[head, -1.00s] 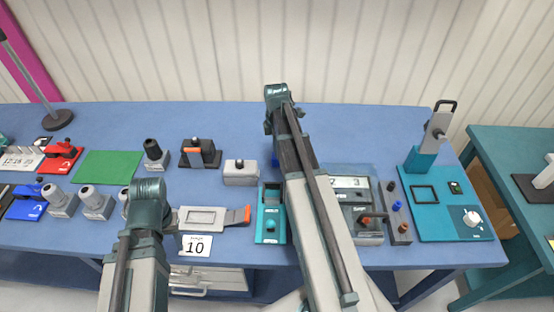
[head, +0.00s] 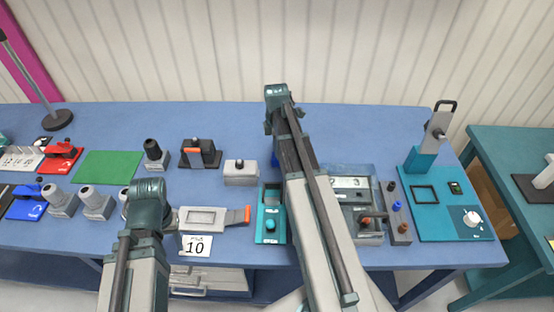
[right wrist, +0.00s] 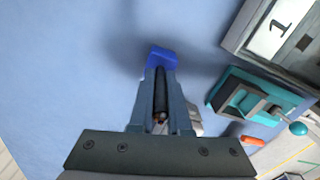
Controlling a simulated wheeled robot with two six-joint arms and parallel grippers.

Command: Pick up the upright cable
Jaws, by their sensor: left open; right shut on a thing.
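In the right wrist view, a dark upright cable (right wrist: 160,92) runs between the fingers of my right gripper (right wrist: 160,118), with a blue block (right wrist: 162,57) at its far end. The right fingers are shut on the cable. A small copper-coloured tip shows low between the fingers. In the head view the right arm's links hide the gripper and most of the cable; only a bit of blue block (head: 275,160) shows beside the arm. My left gripper (head: 149,205) is at the front left of the table, apart from the cable and open; its fingertips are largely hidden.
A teal device with a knob (head: 270,223) and a grey tool with an orange tip (head: 205,215) lie near the front. A grey box (head: 240,172), a green mat (head: 110,167) and a teal machine (head: 445,210) stand around. The back of the blue table (head: 220,115) is clear.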

